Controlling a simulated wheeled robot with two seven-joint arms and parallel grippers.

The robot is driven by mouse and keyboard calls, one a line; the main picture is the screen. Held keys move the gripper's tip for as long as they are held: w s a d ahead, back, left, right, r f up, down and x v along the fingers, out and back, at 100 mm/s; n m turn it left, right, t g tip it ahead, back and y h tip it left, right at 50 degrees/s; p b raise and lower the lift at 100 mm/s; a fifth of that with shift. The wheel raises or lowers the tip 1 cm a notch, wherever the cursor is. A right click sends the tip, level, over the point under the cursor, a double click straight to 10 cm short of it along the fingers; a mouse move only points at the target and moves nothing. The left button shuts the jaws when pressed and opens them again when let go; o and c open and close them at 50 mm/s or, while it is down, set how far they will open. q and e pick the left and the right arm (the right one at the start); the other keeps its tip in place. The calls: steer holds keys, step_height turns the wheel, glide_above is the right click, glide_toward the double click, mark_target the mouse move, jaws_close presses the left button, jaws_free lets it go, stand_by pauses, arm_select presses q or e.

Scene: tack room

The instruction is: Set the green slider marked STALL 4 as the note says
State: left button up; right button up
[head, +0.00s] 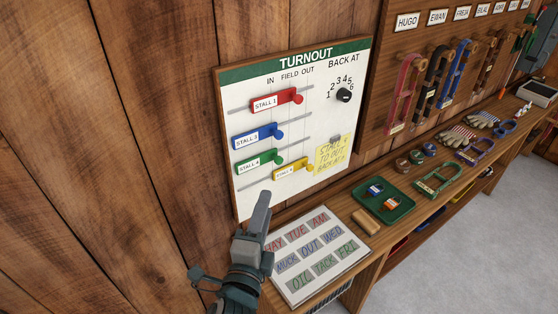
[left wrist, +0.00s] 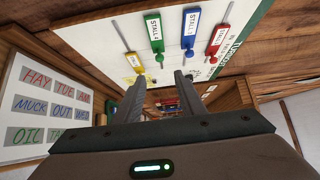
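The green slider marked STALL 4 (head: 258,162) sits on its rail on the white TURNOUT board (head: 232,105), with bare rail to its right; I cannot tell its exact column. It also shows in the left wrist view (left wrist: 156,32), with its round knob towards the gripper. A yellow note (head: 332,155) on the board reads roughly "STALL 4 TO OUT, BACK AT" and a figure too small to read. My left gripper (head: 263,198) is below the board, apart from the slider. In the left wrist view its fingers (left wrist: 162,82) are parted with nothing between. My right gripper is not in view.
Red (head: 276,100), blue (head: 258,136) and yellow (head: 292,168) sliders share the board. A black dial (head: 344,95) is at its upper right. Below are a word-card board (head: 293,295), a tan block (head: 366,221) and a green tray (head: 408,211) on the bench.

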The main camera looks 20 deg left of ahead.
mark_target(278, 163)
arm_select(q)
steer(key=shift+w, duration=0.1)
steer(key=w+p, duration=0.1)
steer(key=w, duration=0.4)
steer(key=w+a+p, duration=0.1)
steer(key=w+p, duration=0.1)
steer(key=w, duration=0.4)
steer(key=w+a+p, duration=0.1)
steer(key=w+p, duration=0.1)
steer(key=w, duration=0.4)
steer(key=shift+a, duration=0.1)
jaws_close()
steer(key=w+d, duration=0.2)
steer(key=w+d+b, duration=0.1)
steer(key=w+d, duration=0.1)
steer(key=w, duration=0.1)
steer(key=w+d+b, duration=0.1)
steer(key=w+d, duration=0.1)
steer(key=w, duration=0.1)
steer(key=shift+w+d+f, duration=0.15)
steer(key=shift+w+d, duration=0.05)
steer(key=shift+d, duration=0.05)
steer(key=shift+w+d, duration=0.25)
steer(key=shift+w, duration=0.05)
steer(key=shift+r, duration=0.2)
